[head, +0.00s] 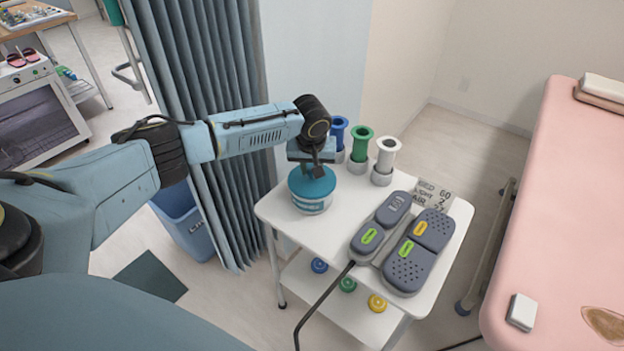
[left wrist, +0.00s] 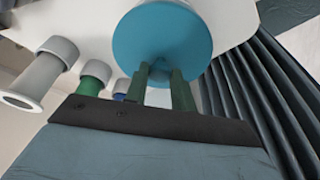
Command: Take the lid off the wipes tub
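The wipes tub (head: 311,205) is a white tub with a teal label, upright near the left back corner of the white trolley top. Its round teal lid (head: 303,186) sits on it and fills the top of the left wrist view (left wrist: 160,35). My left gripper (head: 312,172) points down over the lid's middle. In the left wrist view its two green fingers (left wrist: 160,80) stand on either side of a small teal knob (left wrist: 160,69) and appear to touch it. The far side of the knob is hidden. My right gripper is not in view.
Blue (head: 339,130), green (head: 361,147) and white (head: 386,156) holders stand right of the tub. A curtain (head: 205,120) hangs behind left; a pink couch (head: 560,210) stands right.

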